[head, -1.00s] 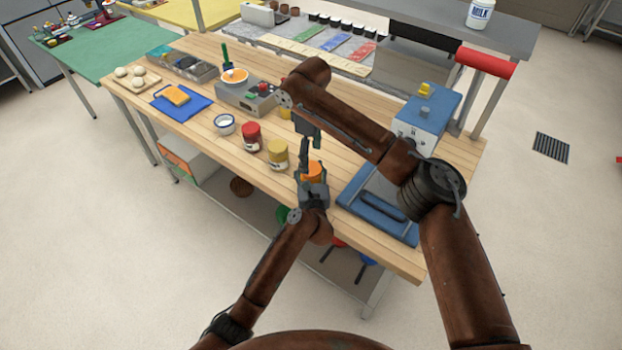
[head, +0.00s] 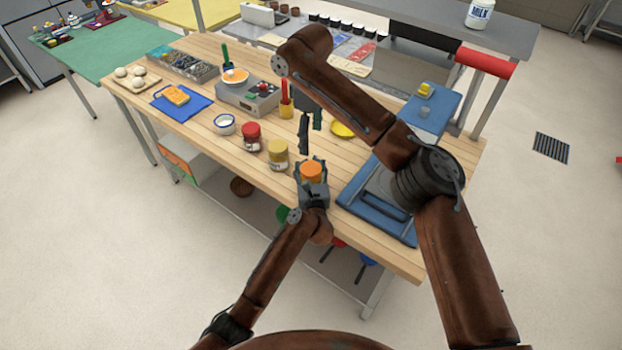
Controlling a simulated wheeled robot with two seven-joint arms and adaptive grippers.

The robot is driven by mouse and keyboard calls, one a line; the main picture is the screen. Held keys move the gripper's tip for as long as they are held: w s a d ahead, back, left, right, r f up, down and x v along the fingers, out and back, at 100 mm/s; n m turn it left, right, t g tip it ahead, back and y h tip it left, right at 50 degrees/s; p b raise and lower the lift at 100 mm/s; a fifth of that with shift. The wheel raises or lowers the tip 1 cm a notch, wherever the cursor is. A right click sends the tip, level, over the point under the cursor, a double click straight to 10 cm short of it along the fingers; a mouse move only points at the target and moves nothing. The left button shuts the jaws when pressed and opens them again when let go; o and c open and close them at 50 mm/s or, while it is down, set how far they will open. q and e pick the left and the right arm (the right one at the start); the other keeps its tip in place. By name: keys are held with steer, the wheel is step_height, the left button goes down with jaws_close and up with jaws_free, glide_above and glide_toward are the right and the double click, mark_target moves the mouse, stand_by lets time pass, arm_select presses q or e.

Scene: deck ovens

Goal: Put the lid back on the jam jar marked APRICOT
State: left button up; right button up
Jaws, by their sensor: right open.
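A jar with an orange top (head: 311,170) stands near the table's front edge. Its label cannot be read; the orange top looks like a lid sitting level on it, but this is small. My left gripper (head: 311,178) has its fingers close against both sides of this jar. My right gripper (head: 310,137) is open and empty, above and behind the jar, apart from it.
A blue-framed tray (head: 356,212) lies right of the jar.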

mark_target(311, 178)
arm_select(q)
steer(key=o, duration=0.7)
steer(key=shift+f, duration=0.1)
steer(key=s, duration=0.8)
steer(key=s+d, duration=0.1)
steer(key=s, duration=0.3)
